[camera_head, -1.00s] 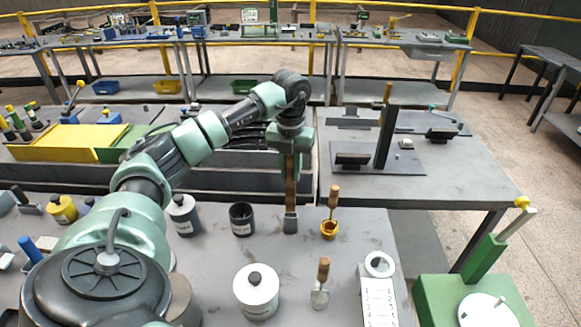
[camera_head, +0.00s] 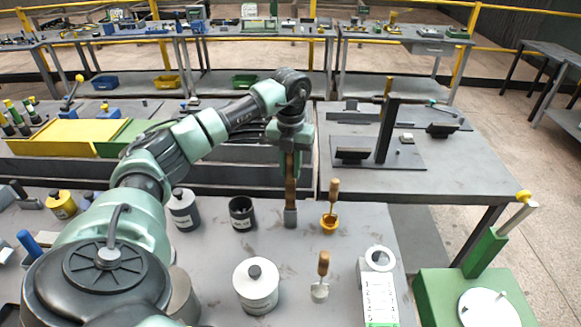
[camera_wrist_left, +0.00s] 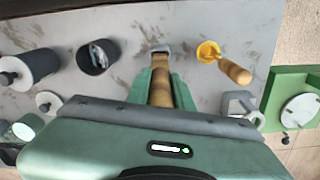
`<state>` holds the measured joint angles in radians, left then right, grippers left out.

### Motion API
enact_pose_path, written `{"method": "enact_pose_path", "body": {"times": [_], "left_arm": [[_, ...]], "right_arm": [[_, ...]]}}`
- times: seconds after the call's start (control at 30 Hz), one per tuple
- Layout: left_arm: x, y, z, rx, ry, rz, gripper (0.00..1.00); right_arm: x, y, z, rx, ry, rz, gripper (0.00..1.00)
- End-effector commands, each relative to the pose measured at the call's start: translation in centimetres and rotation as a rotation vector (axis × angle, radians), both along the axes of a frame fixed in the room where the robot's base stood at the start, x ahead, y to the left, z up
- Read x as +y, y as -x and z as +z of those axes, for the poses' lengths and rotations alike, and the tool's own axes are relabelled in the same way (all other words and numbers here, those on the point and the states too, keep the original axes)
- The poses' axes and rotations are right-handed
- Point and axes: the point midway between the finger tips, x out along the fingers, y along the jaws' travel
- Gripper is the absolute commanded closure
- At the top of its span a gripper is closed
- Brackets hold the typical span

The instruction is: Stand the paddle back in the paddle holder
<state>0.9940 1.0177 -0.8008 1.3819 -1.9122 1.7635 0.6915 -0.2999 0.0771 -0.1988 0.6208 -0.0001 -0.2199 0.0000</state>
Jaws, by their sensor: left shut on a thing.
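My left gripper (camera_head: 290,158) is shut on the paddle (camera_head: 290,190), which has a long brown wooden handle and a grey end. It hangs upright, grey end down, over the grey bench. I cannot tell whether that end touches the bench. In the left wrist view the paddle (camera_wrist_left: 161,85) runs away between the fingers of the gripper (camera_wrist_left: 160,92). A black open-topped pot with a white label (camera_head: 242,216), which looks like the paddle holder, stands to the left of the paddle. It also shows in the left wrist view (camera_wrist_left: 84,60), with something grey inside. My right gripper is out of view.
A grey lidded jar (camera_head: 184,214), a white lidded jar (camera_head: 256,292) and a wooden-handled scoop (camera_head: 322,270) stand around. Bare bench lies between them.

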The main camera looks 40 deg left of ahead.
Motion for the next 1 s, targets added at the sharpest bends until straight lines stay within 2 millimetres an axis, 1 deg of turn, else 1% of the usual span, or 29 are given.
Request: {"method": "enact_pose_path", "body": {"times": [1.0], "left_arm": [[0.0,0.0,-2.1,0.001,0.000,0.000,1.00]], "right_arm": [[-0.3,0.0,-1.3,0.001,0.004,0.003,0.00]]}}
